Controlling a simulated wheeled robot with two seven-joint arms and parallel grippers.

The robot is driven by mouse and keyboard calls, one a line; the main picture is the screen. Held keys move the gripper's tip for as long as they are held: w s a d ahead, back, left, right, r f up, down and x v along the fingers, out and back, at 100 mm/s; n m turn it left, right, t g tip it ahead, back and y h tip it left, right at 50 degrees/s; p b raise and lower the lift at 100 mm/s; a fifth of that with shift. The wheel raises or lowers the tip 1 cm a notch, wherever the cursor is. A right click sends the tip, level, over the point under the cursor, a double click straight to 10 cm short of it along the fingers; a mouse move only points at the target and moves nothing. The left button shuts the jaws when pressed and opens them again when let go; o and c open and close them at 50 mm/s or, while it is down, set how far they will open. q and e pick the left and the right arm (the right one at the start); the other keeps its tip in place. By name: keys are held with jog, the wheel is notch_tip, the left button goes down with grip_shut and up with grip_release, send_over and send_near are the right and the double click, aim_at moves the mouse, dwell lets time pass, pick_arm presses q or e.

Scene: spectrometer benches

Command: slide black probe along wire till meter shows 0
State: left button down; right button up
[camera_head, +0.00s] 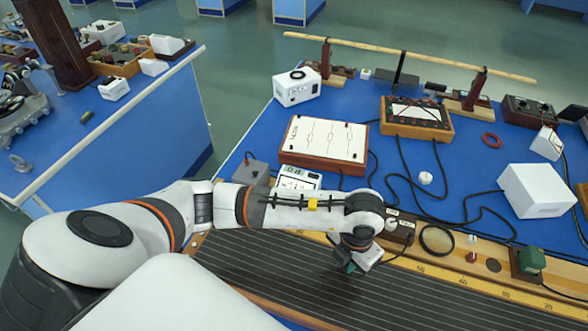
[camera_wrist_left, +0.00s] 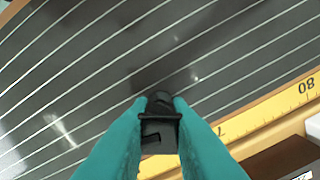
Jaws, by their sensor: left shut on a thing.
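My left gripper (camera_head: 350,266) is low over the dark wire board (camera_head: 270,275), near its scale edge. In the left wrist view its teal fingers (camera_wrist_left: 160,118) are shut on the black probe (camera_wrist_left: 158,128). The probe's tip is over the dark board (camera_wrist_left: 60,75) with its pale parallel wires; I cannot tell whether it touches a wire. The yellow scale (camera_wrist_left: 262,112) beside it shows 80 upside down. A wooden-cased dial meter (camera_head: 415,112) stands at the back; its needle is too small to read. A small digital display (camera_head: 297,178) is partly behind my arm. My right gripper is out of view.
A white circuit panel (camera_head: 325,140) lies behind my arm. A white box (camera_head: 537,190) and a green-topped terminal (camera_head: 530,259) stand at the right. Black leads (camera_head: 470,207) cross the blue bench. A magnifier ring (camera_head: 437,240) lies by the scale. A long wooden rod (camera_head: 420,60) spans the back.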

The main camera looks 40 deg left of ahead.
pick_arm(q)
jog(key=shift+s+f, duration=0.2)
jog(key=shift+f, duration=0.1)
jog(key=c, duration=1.4)
grip_release()
jog(key=shift+o, duration=0.6)
jog(key=shift+w+r, duration=0.1)
jog(key=shift+w, duration=0.05)
jog(key=shift+r, duration=0.1)
notch_tip(320, 180, up, 12)
jog(key=b, duration=0.1)
